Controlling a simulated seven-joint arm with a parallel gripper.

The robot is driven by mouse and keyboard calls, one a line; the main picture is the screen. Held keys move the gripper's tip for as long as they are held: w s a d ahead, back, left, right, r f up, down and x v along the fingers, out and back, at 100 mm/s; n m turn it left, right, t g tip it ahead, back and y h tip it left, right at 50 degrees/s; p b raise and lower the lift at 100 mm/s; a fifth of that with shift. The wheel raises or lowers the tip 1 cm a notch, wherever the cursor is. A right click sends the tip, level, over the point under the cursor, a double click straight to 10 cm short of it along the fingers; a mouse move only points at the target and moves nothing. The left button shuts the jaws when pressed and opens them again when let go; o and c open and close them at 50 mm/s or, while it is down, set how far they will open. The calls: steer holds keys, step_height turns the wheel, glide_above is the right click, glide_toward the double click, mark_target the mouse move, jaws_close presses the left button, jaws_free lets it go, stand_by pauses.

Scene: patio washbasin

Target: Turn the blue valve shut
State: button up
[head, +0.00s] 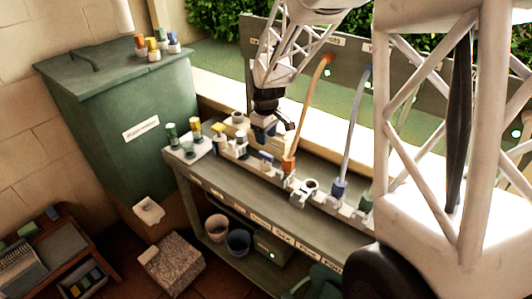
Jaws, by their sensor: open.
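My gripper (272,122) hangs over the row of fittings on the grey-green bench, pointing down, with its jaws open. A small blue piece that looks like the blue valve's handle (266,157) sits on the pale row of fittings (243,152), just below my gripper. A gap seems to show between them, but I cannot tell whether they touch. The blue piece's exact turn is too small to read. Another blue fitting (338,188) stands further right at the foot of a grey-blue hose (355,125).
An orange hose (306,105) rises close to the right of my gripper. Green and yellow-topped parts (195,130) stand at the bench's left end. A large green bin (125,125) stands left. Buckets (238,241) sit under the bench.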

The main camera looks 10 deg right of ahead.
mark_target(266, 154)
steer(key=shift+f, duration=0.15)
steer(key=shift+f, duration=3.75)
jaws_close()
